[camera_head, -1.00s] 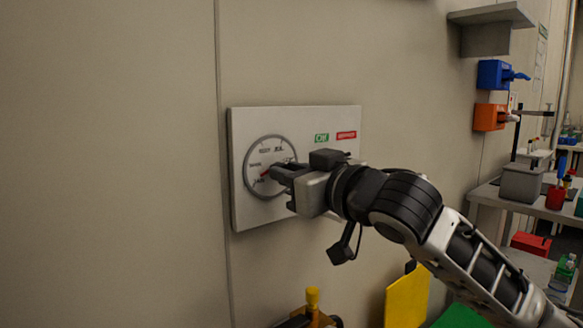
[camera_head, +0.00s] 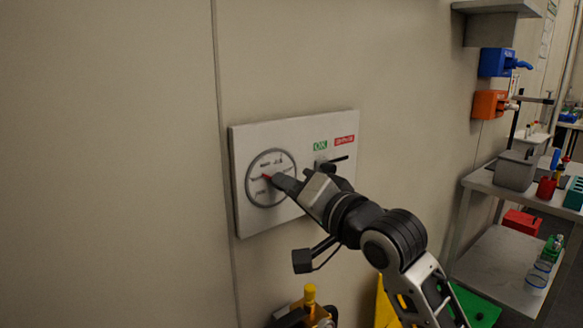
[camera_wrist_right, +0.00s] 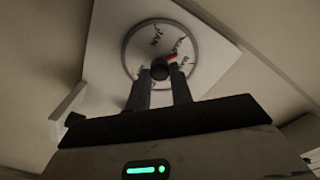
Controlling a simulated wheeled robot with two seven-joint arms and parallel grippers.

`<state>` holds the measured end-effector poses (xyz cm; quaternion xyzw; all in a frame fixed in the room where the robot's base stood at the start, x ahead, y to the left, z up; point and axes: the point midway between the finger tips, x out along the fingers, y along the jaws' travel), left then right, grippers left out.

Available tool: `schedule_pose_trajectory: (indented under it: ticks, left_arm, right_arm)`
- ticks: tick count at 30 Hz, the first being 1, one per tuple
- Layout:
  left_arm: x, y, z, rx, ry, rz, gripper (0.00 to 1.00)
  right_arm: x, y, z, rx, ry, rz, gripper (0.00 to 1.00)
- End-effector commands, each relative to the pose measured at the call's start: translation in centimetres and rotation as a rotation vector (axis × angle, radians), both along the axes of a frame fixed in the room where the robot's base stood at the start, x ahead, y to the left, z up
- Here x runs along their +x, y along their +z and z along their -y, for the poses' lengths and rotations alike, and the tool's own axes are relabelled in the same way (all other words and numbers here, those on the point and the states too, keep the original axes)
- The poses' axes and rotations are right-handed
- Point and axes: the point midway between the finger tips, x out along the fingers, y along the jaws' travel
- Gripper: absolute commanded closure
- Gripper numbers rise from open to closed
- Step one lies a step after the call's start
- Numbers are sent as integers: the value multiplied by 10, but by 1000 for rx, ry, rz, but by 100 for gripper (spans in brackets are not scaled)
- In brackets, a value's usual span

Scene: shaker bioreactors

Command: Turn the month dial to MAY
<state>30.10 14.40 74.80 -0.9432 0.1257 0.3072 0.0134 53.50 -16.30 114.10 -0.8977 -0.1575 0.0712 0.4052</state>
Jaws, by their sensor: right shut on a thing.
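The month dial (camera_head: 251,190) is a round pale face with a grey ring on a white wall panel (camera_head: 240,222). It also shows in the right wrist view (camera_wrist_right: 128,52). A red pointer (camera_head: 267,177) marks the knob's direction; in the head view it points left and slightly up. In the wrist view the pointer (camera_wrist_right: 171,57) aims up and right, past JAN, near blurred labels I cannot read surely. My right gripper (camera_head: 280,181) is shut on the dark central knob (camera_wrist_right: 160,69), its body tilted. Its fingers hide part of the dial. My left gripper is not in view.
A black lever (camera_head: 338,159) sits right of the dial, below a green OK label (camera_head: 320,146) and a red label (camera_head: 344,140). Blue (camera_head: 496,62) and orange (camera_head: 490,104) wall boxes and a shelved bench (camera_head: 480,180) stand at right. The wall at left is clear.

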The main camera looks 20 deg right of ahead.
Motion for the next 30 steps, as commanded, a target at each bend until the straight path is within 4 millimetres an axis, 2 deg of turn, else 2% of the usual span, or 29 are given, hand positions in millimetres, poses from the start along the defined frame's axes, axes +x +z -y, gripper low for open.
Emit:
schedule_pose_trajectory:
  ticks: [1,6,15,30]
  left_arm:
    - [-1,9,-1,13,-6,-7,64]
    - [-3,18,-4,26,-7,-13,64]
    - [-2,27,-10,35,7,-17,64]
    - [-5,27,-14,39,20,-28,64]
  right_arm:
    - [0,5,0,46,0,-23,100]
    - [0,4,0,190,-2,-74,100]
    - [0,1,0,391,-1,-145,100]
    - [0,-1,0,515,0,-188,100]
